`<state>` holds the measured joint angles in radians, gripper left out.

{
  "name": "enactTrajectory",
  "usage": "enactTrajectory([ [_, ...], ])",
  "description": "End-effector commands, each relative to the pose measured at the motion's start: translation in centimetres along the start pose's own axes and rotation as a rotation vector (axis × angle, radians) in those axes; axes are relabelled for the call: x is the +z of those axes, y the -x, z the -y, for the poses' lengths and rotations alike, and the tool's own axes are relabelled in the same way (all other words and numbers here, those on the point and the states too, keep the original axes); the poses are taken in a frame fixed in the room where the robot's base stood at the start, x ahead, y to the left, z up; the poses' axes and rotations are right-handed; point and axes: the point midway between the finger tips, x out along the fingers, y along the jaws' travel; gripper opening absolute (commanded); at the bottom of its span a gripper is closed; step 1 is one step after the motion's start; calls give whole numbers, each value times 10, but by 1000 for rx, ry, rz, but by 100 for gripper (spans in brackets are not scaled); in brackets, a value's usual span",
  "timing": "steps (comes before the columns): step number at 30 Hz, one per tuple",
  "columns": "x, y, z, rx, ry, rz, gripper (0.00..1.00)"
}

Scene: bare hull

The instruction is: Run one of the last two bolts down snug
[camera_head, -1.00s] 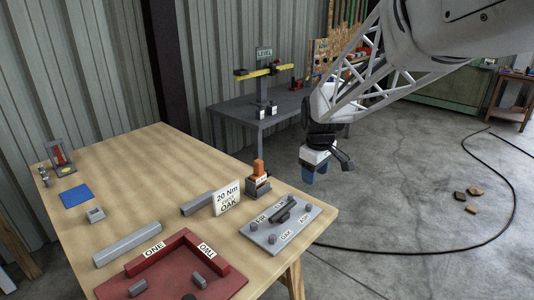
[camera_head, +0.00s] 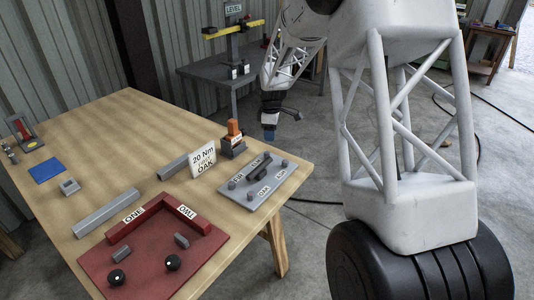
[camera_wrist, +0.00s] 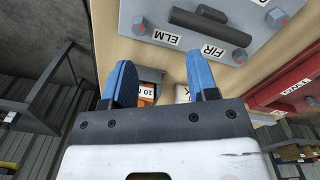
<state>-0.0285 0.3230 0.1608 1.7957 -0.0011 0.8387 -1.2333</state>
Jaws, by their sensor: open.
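The grey plate (camera_head: 262,187) with dark bolt heads, a dark bar handle and the labels ELM, FIR, OAK and ASH lies near the table's right edge. An orange-topped tool (camera_head: 233,130) sits in a dark holder. My gripper (camera_head: 269,133) hangs near the table's right edge, right of the tool. Its blue fingers (camera_wrist: 160,75) are open and hold nothing.
A red angled fixture (camera_head: 150,262) marked ONE and TWO, with black knobs, fills the table's front. Grey bars (camera_head: 106,213), a blue mat (camera_head: 46,170) and a small grey block (camera_head: 69,187) lie farther left. A dark side table (camera_head: 210,70) stands behind.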

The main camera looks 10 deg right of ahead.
Motion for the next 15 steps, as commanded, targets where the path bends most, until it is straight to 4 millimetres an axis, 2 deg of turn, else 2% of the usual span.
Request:
enactTrajectory([
  [1, -4, -11, -8, -6, 23, 2, 54],
  [6, -13, -38, -29, -17, 93, 4, 54],
  [10, -17, -51, -38, -21, 127, 5, 54],
  [15, -19, -57, -42, -23, 143, 5, 54],
])
